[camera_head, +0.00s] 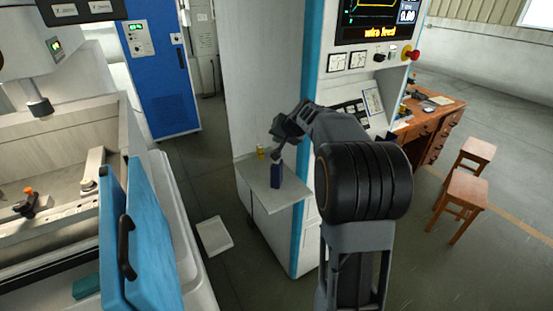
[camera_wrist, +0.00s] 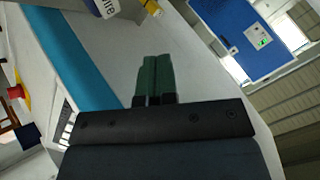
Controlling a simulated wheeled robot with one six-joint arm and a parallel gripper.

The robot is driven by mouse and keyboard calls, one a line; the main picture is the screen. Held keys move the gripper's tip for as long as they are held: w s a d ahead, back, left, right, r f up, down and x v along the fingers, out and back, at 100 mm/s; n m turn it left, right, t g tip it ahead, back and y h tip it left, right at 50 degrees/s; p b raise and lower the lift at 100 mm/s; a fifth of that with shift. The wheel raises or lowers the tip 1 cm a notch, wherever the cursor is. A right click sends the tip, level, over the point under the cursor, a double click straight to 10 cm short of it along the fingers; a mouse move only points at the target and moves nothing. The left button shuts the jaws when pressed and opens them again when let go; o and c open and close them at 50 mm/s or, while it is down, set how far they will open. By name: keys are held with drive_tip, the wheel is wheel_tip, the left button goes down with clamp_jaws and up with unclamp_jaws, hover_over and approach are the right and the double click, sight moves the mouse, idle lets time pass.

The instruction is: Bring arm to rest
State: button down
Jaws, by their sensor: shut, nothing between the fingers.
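My arm rises at the right of centre in the head view and bends toward the tall machine cabinet. My gripper (camera_head: 277,155) hangs at its far end, above or in front of a small shelf; I cannot tell the exact gap. In the wrist view my gripper (camera_wrist: 155,58) shows two green fingers side by side, shut with nothing between them.
The cabinet (camera_head: 262,60) is close behind. A blue-doored machine tub (camera_head: 145,240) is at left. Stools (camera_head: 462,195) and a desk (camera_head: 440,125) stand right.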

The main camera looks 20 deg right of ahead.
idle(0.5)
drive_tip(key=shift+s+a+f, duration=0.1)
drive_tip(key=shift+s+f, duration=0.15)
drive_tip(key=shift+f, duration=0.05)
drive_tip(key=s+a+f+n+g, duration=0.1)
drive_tip(key=s+a, duration=0.3)
drive_tip(key=s, duration=0.5)
drive_tip(key=s+a+f+n+g+h, duration=0.1)
drive_tip(key=s+a+f+n+g, duration=0.1)
drive_tip(key=s, duration=0.8)
drive_tip(key=s+a+f+n+g+h, duration=0.1)
drive_tip(key=s+a+n, duration=0.2)
drive_tip(key=s+a, duration=0.3)
drive_tip(key=shift+s+a+f+n+g, duration=0.15)
drive_tip(key=shift+s+a+n+g, duration=0.15)
drive_tip(key=shift+s, duration=1.9)
